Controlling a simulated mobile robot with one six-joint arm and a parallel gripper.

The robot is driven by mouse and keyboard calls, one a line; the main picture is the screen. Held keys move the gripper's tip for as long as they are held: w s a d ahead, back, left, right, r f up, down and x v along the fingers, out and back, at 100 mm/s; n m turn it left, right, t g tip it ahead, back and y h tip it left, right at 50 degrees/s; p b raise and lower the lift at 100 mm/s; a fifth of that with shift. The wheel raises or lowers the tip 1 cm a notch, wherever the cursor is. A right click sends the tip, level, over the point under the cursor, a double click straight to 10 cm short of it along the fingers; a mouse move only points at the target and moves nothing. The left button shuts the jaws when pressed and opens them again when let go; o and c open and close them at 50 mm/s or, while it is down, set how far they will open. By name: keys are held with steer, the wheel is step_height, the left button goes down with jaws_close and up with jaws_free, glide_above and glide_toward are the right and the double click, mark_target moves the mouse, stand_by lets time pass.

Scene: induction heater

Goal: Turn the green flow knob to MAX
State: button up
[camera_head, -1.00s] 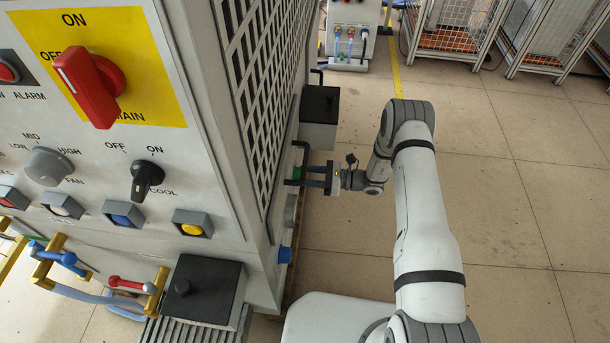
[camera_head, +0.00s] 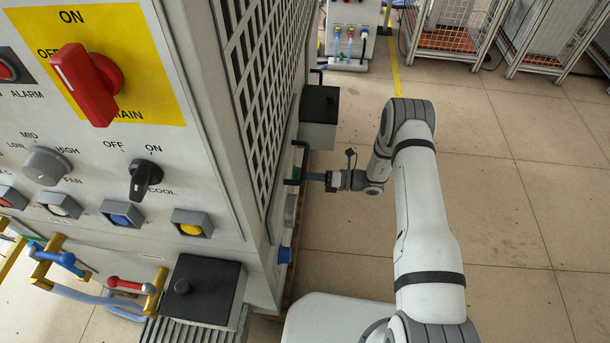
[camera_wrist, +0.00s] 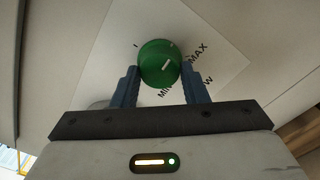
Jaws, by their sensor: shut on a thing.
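The green flow knob (camera_wrist: 158,62) is on a white label plate (camera_wrist: 215,62) on the machine's side, with MIN and MAX printed beside it. A white mark on the knob's face slants up to the right in the wrist view. My gripper (camera_wrist: 160,80) has its two blue fingers on either side of the knob, shut on it. In the head view my gripper (camera_head: 312,176) reaches the machine's side from the right. The knob there is mostly hidden; only a bit of green shows by the fingers.
The machine's grille wall (camera_head: 265,80) rises left of my gripper. A black box (camera_head: 318,104) juts out just beyond it, and a blue round part (camera_head: 284,254) sticks out nearer. A black handle stands close to the fingers. The floor (camera_head: 500,200) to the right is clear.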

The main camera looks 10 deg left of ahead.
steer(key=shift+s+m, duration=0.1)
steer(key=shift+m, duration=4.5)
steer(key=o, duration=1)
steer(key=shift+r, duration=0.1)
steer(key=shift+w+d+p, duration=0.15)
steer(key=shift+d+p, duration=0.35)
steer(key=shift+d, duration=1.5)
steer(key=shift+w+d+p, duration=0.1)
steer(key=shift+d+p, duration=0.4)
steer(key=shift+d, duration=1.45)
